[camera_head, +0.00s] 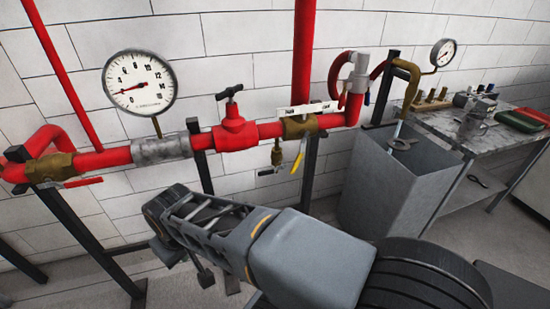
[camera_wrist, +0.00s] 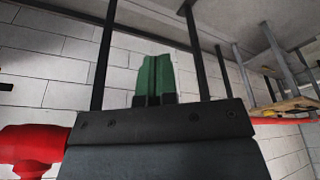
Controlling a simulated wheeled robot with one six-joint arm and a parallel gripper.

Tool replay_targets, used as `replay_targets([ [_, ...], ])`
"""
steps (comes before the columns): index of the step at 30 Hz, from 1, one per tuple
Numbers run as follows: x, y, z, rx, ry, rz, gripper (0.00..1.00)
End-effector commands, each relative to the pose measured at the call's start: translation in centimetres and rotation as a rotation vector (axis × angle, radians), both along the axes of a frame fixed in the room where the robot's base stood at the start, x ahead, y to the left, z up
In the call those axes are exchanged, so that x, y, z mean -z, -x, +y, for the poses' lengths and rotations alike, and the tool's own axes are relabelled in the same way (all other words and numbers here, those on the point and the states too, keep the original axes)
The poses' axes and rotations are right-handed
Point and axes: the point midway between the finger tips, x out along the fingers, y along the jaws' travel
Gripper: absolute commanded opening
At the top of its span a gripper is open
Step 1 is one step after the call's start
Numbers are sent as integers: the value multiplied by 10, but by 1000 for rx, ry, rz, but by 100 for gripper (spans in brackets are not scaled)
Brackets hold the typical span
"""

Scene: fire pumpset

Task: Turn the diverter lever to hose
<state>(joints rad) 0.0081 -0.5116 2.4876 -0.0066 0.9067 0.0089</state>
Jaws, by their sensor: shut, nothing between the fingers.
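A brass valve body (camera_head: 298,127) sits on the red pipe right of centre in the head view, with a white label plate (camera_head: 303,108) too small to read. A yellow lever (camera_head: 298,161), apparently the diverter lever, hangs down and slightly tilted beneath it. My gripper (camera_wrist: 154,62) shows its green fingers pressed together and empty in the wrist view, pointing at the wall and black posts. In the head view my arm reaches to the lower left of the valve, and its end is apart from the yellow lever. The lever cannot be made out in the wrist view.
A small black-handled tap (camera_head: 274,160) hangs beside the yellow lever. A grey tank (camera_head: 390,180) and a bench (camera_head: 450,128) stand right.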

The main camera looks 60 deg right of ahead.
Motion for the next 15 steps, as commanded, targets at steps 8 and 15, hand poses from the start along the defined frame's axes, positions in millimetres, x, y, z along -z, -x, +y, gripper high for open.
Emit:
replay_targets([
  [8,-39,-50,-108,243,208,151,0],
  [15,-55,-68,-255,502,445,332,0],
])
